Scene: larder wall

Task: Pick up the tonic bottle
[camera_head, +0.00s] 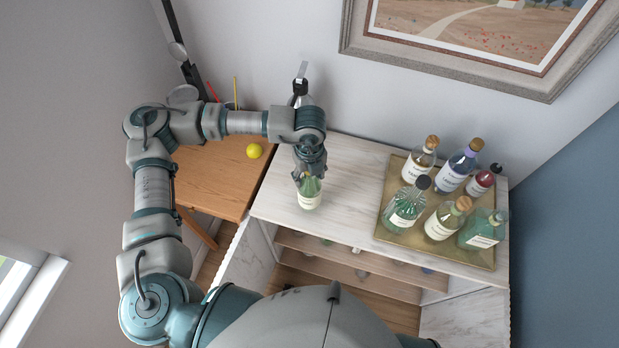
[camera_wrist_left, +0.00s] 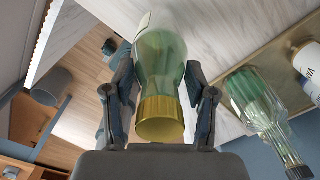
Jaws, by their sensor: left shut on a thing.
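The tonic bottle (camera_head: 309,199), green glass with a pale label, is upright at the left part of the marble counter top (camera_head: 345,170). Its label is too small to read. My left gripper (camera_head: 310,172) comes down from above and is shut on the bottle's neck, with one finger on each side in the left wrist view (camera_wrist_left: 160,100). I cannot tell whether the base touches the counter. My right gripper is not in view.
A gold tray (camera_head: 398,165) with several bottles stands on the right of the counter. A ribbed green bottle (camera_head: 405,207) is its nearest to my gripper. A wooden table (camera_head: 215,180) with a yellow ball (camera_head: 254,151) is at the left. The counter between bottle and tray is clear.

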